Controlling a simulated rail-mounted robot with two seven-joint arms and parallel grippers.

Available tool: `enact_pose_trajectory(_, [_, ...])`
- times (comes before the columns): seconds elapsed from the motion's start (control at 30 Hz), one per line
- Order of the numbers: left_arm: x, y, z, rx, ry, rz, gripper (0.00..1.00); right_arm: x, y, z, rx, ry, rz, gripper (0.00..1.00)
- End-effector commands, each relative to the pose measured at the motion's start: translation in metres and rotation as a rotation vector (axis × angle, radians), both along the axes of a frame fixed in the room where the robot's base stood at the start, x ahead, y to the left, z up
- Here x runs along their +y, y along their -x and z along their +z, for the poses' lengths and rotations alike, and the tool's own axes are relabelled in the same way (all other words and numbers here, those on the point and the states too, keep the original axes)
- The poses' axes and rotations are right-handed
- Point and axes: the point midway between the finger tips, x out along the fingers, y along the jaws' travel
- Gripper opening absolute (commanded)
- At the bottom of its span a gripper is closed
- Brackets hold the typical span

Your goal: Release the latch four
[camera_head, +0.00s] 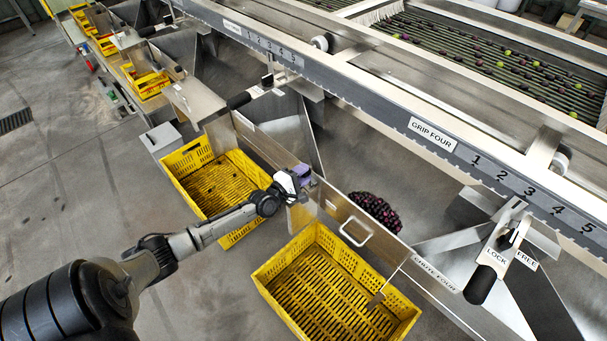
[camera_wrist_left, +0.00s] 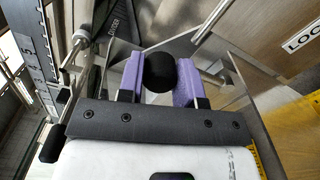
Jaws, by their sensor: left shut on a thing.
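A lever with a black grip (camera_head: 480,286) hangs at the right in the head view, below the GRIP FOUR rail. It lies on the side of the LOCK word, with FREE to its right. My left gripper (camera_head: 302,174) is well to its left, beside the metal chute panel. In the wrist view its purple fingers (camera_wrist_left: 158,80) are shut on a round black knob (camera_wrist_left: 159,72). Which part the knob belongs to cannot be told. A plate lettered LOC (camera_wrist_left: 298,45) shows at the upper right there. My right gripper is not in view.
Yellow crates stand on the floor, one (camera_head: 262,272) below the chute panel (camera_head: 372,238) and one (camera_head: 178,160) further left. Dark round fruit (camera_head: 375,212) lies behind the panel. The numbered rail (camera_head: 490,168) runs above. Floor at the left is open.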

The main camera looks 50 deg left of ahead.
Motion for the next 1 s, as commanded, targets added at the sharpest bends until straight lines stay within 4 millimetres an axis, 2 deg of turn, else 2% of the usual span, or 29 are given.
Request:
enact_pose_trajectory(0.03, [0.001,0.0,0.001,-0.002,0.005,0.002,0.0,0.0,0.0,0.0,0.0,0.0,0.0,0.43])
enact_pose_trajectory(0.07, [0.001,0.0,0.001,-0.002,0.005,0.002,0.34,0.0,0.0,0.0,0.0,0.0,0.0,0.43])
enact_pose_trajectory(0.3, [0.001,0.0,0.0,-0.001,0.003,0.001,0.57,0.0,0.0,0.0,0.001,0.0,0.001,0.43])
enact_pose_trajectory(0.67, [0.0,0.006,0.0,0.001,0.001,0.001,0.58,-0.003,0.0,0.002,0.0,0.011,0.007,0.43])
enact_pose_trajectory(0.77, [-0.001,0.017,0.0,0.003,0.001,0.0,0.58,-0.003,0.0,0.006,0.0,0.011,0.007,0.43])
enact_pose_trajectory(1.0, [-0.005,0.062,0.001,0.004,0.0,0.0,0.58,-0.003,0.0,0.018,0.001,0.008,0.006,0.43])
